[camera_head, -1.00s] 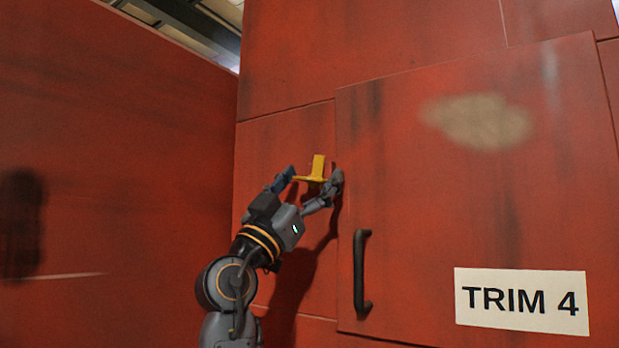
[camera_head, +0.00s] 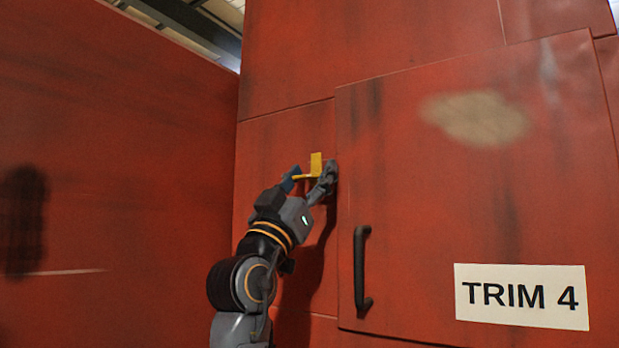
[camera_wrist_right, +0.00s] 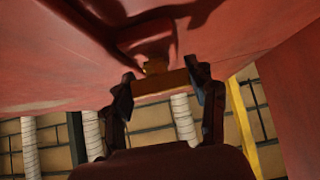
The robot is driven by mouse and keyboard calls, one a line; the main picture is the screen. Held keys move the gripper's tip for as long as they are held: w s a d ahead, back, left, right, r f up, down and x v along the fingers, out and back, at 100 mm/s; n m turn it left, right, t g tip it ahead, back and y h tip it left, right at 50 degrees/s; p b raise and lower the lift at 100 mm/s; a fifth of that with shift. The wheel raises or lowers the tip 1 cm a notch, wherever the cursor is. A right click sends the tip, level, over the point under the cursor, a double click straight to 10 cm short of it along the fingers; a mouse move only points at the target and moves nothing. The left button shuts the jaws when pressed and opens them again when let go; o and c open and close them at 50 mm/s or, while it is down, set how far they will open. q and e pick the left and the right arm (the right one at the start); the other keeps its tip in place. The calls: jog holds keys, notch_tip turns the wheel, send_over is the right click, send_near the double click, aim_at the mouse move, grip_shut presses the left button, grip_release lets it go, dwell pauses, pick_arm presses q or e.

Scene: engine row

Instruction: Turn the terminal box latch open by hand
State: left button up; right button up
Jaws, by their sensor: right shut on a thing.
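The yellow latch (camera_head: 316,163) sits on the red wall panel just left of the large door's edge, with an upright tab and a short bar low on its left. My right gripper (camera_head: 308,177) reaches up from below and is shut on the latch, one finger on each side. In the right wrist view the latch (camera_wrist_right: 160,82) shows as a dark orange bar between the two fingers of the gripper (camera_wrist_right: 163,88). The fingers partly hide the latch in the head view. My left gripper is not in view.
A red door (camera_head: 430,190) fills the right, with a black vertical handle (camera_head: 360,272) low on its left side and a white "TRIM 4" label (camera_head: 521,296). A red wall (camera_head: 120,150) stands on the left. The space left of my right arm looks clear.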

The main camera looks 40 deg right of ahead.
jog(key=o, duration=1.2)
jog(key=shift+c, duration=0.2)
jog(key=shift+f, duration=0.1)
jog(key=v, duration=1.2)
jog(key=shift+w, duration=0.1)
